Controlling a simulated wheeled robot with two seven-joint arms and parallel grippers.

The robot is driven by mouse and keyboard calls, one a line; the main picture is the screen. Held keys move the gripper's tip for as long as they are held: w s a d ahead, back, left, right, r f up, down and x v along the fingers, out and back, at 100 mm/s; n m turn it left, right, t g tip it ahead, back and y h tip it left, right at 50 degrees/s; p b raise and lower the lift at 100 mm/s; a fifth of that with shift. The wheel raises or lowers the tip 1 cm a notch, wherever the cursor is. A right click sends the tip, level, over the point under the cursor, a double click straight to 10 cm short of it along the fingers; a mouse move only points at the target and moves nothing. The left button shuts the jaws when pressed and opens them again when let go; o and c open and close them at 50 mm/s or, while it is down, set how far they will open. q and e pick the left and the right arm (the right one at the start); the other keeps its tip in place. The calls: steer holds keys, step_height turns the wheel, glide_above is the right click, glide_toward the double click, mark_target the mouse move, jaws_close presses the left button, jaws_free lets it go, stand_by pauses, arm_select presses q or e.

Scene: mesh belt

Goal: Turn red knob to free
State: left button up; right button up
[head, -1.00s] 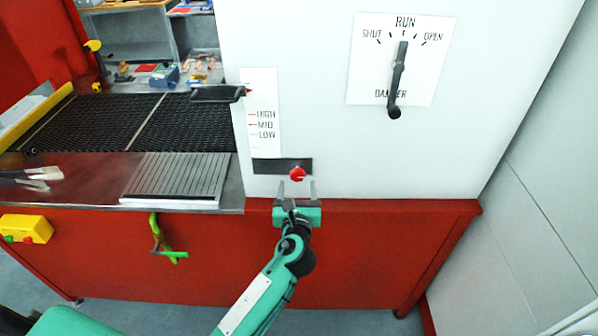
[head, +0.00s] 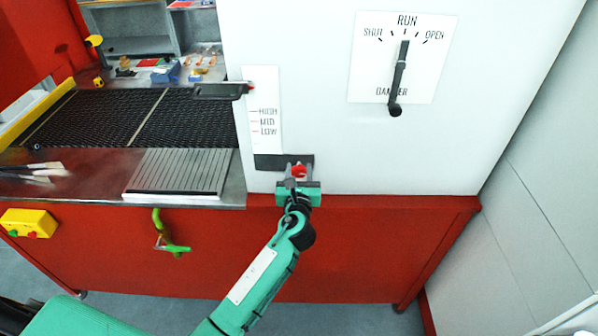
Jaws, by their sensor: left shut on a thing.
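The red knob (head: 299,170) sits on a dark plate (head: 268,161) low on the white panel, just above the red base. My left gripper (head: 299,175) is at the knob, its fingers on either side of it and shut on it. The gripper hides the lower part of the knob and part of the plate. No free mark can be read near the knob. My right gripper does not show.
Above the plate is a HIGH, MID, LOW scale (head: 264,120) with a dark lever (head: 220,91). A damper handle (head: 397,80) is at upper right. The mesh belt (head: 100,116) and a ribbed plate (head: 178,173) lie left. A green-handled valve (head: 165,235) sticks out below.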

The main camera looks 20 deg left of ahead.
arm_select(q)
steer(key=shift+n, duration=0.4)
steer(key=shift+n+b, duration=0.45)
steer(key=shift+n, duration=0.25)
steer(key=n+b, duration=0.2)
steer(key=n, duration=0.4)
steer(key=shift+d, duration=0.1)
steer(key=n+b, duration=0.2)
steer(key=n, duration=0.2)
steer(key=shift+n+b, duration=0.3)
steer(key=shift+n, duration=0.1)
steer(key=n+b, duration=0.2)
steer(key=n, duration=0.2)
steer(key=shift+r+n, duration=0.1)
steer(key=shift+n, duration=0.3)
steer(key=o, duration=1)
